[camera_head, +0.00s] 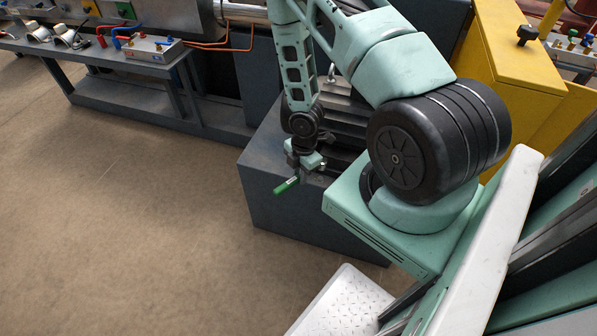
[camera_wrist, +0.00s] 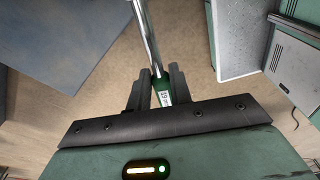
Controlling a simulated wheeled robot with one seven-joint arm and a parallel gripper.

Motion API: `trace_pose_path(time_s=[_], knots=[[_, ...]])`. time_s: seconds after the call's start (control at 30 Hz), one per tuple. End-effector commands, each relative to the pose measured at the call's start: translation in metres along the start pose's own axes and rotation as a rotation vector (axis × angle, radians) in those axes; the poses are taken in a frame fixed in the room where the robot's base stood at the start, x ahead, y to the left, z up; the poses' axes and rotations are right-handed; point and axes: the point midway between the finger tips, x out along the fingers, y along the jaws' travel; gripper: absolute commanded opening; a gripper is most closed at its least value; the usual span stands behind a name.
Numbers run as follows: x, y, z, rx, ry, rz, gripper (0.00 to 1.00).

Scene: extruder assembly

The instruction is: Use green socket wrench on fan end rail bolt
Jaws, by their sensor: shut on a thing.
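The green socket wrench (camera_head: 285,186) is held in my gripper (camera_head: 305,166), over the near left edge of the dark grey machine base (camera_head: 290,215). In the wrist view, the fingers of my gripper (camera_wrist: 161,80) close on the wrench's green handle (camera_wrist: 160,92), which carries a white label. Its silver shaft (camera_wrist: 147,35) runs out past the fingertips to the top of the picture. The socket end is out of the wrist view and cannot be made out in the head view. The fan end rail bolt cannot be made out; my arm covers part of the rails (camera_head: 345,115).
A grey bench (camera_head: 130,95) with small tools and a metal box (camera_head: 152,48) stands at the left. A yellow cabinet (camera_head: 510,60) stands at the right. Brown floor (camera_head: 120,220) is open left of the machine base.

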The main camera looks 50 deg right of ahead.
Motion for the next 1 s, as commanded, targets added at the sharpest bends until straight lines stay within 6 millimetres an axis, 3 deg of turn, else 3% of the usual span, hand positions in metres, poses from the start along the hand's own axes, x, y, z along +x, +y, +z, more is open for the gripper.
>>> trace_pose_path(time_s=[0.5,1.0], knots=[[0.044,0.0,0.005,0.002,0.0,0.001,0.0],[0.039,0.0,0.004,0.001,0.0,0.001,0.0]])
